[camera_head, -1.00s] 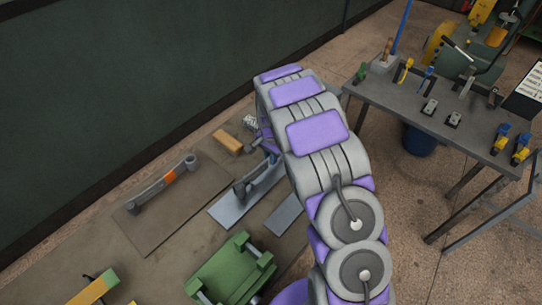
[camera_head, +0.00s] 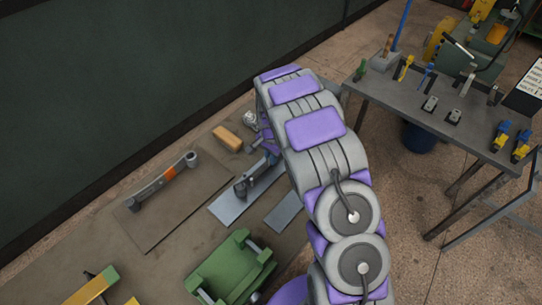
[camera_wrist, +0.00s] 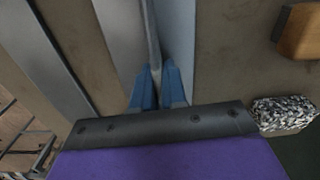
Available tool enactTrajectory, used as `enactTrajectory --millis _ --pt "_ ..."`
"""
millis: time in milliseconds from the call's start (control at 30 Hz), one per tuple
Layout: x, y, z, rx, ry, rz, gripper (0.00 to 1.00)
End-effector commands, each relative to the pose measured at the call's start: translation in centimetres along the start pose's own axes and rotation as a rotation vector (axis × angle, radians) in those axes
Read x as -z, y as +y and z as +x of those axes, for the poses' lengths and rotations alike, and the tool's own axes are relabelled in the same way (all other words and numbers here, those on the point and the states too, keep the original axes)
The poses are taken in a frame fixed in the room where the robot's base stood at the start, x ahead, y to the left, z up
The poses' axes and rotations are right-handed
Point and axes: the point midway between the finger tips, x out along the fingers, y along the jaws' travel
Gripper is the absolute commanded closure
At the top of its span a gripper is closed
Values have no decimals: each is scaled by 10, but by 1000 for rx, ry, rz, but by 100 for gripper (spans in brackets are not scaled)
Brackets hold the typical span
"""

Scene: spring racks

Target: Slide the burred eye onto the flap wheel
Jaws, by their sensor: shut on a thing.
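My gripper (camera_wrist: 157,75) has blue fingers shut on a thin grey bar (camera_wrist: 151,35), which runs away from the fingertips toward the top edge of the wrist view. In the head view my arm covers most of the gripper. The grey bar's dark far end (camera_head: 241,188) shows over a pale plate; I cannot tell whether it touches the plate. Another grey leaf (camera_head: 150,189) with an orange band and a round eye (camera_head: 191,159) lies on a brown mat. I cannot tell which eye is burred, and I cannot make out the flap wheel.
Pale plates (camera_head: 228,210) lie under and beside the held bar. A wooden block (camera_head: 228,139) and a speckled wad (camera_wrist: 283,113) are near the gripper. A green fixture (camera_head: 232,267) stands in front. A grey tool table (camera_head: 400,96) is at the right, and a dark wall (camera_head: 120,70) behind.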

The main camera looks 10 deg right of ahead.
Motion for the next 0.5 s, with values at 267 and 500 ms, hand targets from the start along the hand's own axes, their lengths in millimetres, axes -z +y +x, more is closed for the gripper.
enactTrajectory --millis 267,500 --pt "1 -1 0 1 1 0 64" --pt "0 -1 1 0 0 0 58"
